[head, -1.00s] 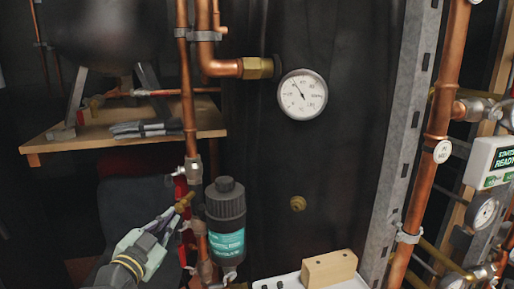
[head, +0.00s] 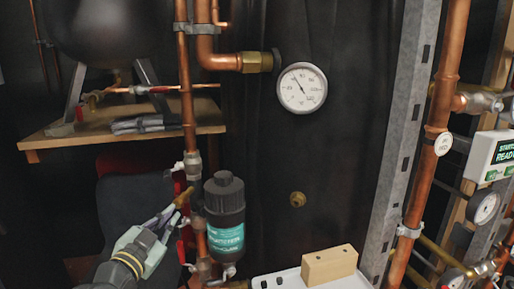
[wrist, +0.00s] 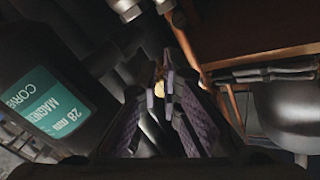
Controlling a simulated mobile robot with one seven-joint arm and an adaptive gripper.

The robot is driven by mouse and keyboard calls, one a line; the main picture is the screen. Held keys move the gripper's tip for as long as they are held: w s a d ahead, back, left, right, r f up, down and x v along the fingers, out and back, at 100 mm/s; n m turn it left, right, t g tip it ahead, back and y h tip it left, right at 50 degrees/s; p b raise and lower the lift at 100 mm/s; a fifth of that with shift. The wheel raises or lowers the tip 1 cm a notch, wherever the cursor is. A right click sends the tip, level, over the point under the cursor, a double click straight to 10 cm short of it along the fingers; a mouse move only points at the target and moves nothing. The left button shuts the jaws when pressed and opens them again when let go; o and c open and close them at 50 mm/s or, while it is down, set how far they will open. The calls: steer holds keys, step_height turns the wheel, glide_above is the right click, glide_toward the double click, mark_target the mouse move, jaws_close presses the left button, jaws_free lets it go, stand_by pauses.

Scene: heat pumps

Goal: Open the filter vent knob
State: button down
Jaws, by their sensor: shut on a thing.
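The filter is a black canister (head: 224,205) with a ribbed cap (head: 223,180) and a teal label, low in the middle of the head view. Its label (wrist: 55,112) fills the left of the wrist view. My gripper (head: 176,206) is left of the filter, apart from the cap. Its fingers are shut on a small brass piece (head: 184,196), beside the copper pipe and valve fittings. The brass also shows between the fingertips in the wrist view (wrist: 159,89). I cannot tell whether this piece is the vent knob; the fingers partly hide it.
A vertical copper pipe (head: 187,100) runs behind the brass piece. A dial gauge (head: 302,88) is above right. A wooden block (head: 329,265) sits on a white tray (head: 290,280). A wooden shelf (head: 70,146) is at the left.

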steer(key=shift+d+f+b+v, duration=0.15)
steer(key=shift+b+v, duration=0.1)
steer(key=shift+v, duration=1.05)
steer(key=shift+d+f+b+v, duration=0.1)
steer(key=shift+f+b+v, duration=0.1)
steer(key=shift+v, duration=1.05)
steer(key=shift+s+a, duration=0.1)
step_height(320, 180, up, 4)
steer(key=a+m+p, duration=0.2)
steer(key=m+p, duration=0.2)
steer(key=m, duration=0.8)
steer(key=x, duration=0.6)
steer(key=shift+w, duration=0.2)
